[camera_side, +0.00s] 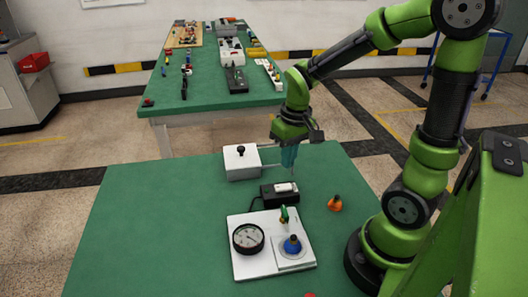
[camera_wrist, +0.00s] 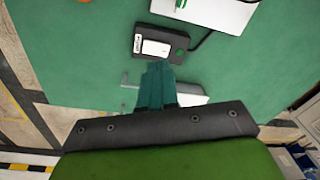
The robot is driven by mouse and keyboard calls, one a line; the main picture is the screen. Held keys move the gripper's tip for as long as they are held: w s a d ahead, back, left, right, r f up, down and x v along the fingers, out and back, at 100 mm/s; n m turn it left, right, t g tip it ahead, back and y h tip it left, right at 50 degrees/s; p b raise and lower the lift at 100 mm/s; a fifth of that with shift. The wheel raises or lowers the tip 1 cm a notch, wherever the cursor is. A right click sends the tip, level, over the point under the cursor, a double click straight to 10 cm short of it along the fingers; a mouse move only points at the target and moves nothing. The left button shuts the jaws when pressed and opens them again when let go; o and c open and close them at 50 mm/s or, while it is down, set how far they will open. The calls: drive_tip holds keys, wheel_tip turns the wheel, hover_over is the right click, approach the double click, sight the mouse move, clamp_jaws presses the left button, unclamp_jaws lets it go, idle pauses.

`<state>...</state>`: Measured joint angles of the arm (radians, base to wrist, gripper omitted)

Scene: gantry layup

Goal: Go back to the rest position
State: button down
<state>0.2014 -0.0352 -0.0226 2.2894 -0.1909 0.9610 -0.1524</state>
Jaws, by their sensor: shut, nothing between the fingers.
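My gripper (camera_side: 289,162), with teal fingers, points down above the green table (camera_side: 130,235) near its far edge. Its fingers are together and hold nothing. In the side view it appears behind the black switch box (camera_side: 269,199) and to the right of the white box with a black knob (camera_side: 240,165). In the wrist view the shut fingers (camera_wrist: 158,66) point toward the black switch box (camera_wrist: 178,42), and a white box (camera_wrist: 192,100) is partly hidden behind them.
A white plate (camera_side: 242,268) carries a round gauge (camera_side: 248,238), a blue knob (camera_side: 292,245) and a small green handle (camera_side: 284,214). An orange knob-like piece (camera_side: 335,204) lies to the right. The table's left side is clear. A second green table (camera_side: 205,95) with several items stands behind.

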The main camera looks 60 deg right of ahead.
drive_tip(key=s+a+r+t, duration=0.2)
drive_tip(key=a+r+t, duration=0.1)
drive_tip(key=r, duration=0.3)
drive_tip(key=s+a+r+t+y, duration=0.1)
drive_tip(key=s+a+r+t, duration=0.1)
drive_tip(key=a+r, duration=0.3)
drive_tip(key=shift+s+a+r+t+y, duration=0.3)
drive_tip(key=shift+s+a+r+t, duration=0.1)
drive_tip(key=shift+r+t, duration=0.2)
drive_tip(key=w+d+f+m+g+h, duration=0.1)
drive_tip(key=w+d+f+m+g, duration=0.2)
drive_tip(key=m, duration=0.8)
drive_tip(key=w+d+f+m+g+h, duration=0.1)
drive_tip(key=w+d+f+m+g, duration=0.2)
drive_tip(key=m, duration=0.8)
drive_tip(key=shift+w+d+f+m+g, duration=0.15)
drive_tip(key=shift+w+d+m+g, duration=0.35)
drive_tip(key=shift+d, duration=0.8)
